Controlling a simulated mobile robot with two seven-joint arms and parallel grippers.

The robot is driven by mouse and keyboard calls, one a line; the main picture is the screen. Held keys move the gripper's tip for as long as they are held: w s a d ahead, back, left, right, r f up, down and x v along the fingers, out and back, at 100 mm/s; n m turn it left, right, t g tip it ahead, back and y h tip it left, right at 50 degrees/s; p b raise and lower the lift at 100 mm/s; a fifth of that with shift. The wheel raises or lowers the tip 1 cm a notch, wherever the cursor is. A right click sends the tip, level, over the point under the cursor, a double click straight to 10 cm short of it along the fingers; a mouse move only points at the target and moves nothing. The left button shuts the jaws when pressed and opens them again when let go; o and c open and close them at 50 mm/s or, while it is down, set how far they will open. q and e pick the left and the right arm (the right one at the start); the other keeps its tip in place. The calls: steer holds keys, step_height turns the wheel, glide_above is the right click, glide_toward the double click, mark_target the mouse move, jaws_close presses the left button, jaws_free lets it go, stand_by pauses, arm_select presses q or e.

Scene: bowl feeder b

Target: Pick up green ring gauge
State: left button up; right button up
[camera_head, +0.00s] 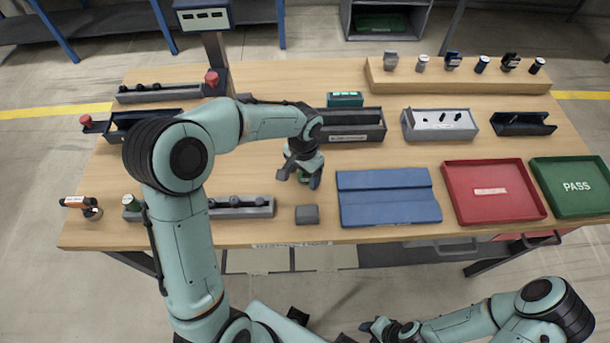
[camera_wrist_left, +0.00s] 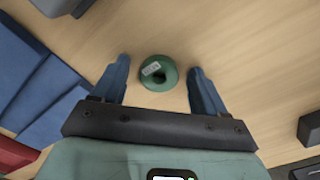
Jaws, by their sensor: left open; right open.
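The green ring gauge (camera_wrist_left: 159,71) lies flat on the wooden table, with a small white label on its face and a dark hole in its middle. It shows in the left wrist view between the two blue fingers of my left gripper (camera_wrist_left: 159,84), with a gap on both sides. In the head view my left gripper (camera_head: 299,177) points down at the table and mostly hides the green ring gauge (camera_head: 304,178). My left gripper is open and empty. My right gripper (camera_head: 372,329) is open, low in the head view, in front of the table.
A blue mat (camera_head: 388,197) lies right of the left gripper, and a small grey block (camera_head: 307,214) lies just in front. Red tray (camera_head: 493,213) and green PASS tray (camera_head: 578,208) stand at the right. A grey rack (camera_head: 262,207) stands to the left. Bare wood lies behind the mat.

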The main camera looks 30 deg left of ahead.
arm_select(q)
steer(key=c, duration=1.2)
steer(key=shift+o, duration=0.2)
steer(key=shift+r, duration=0.1)
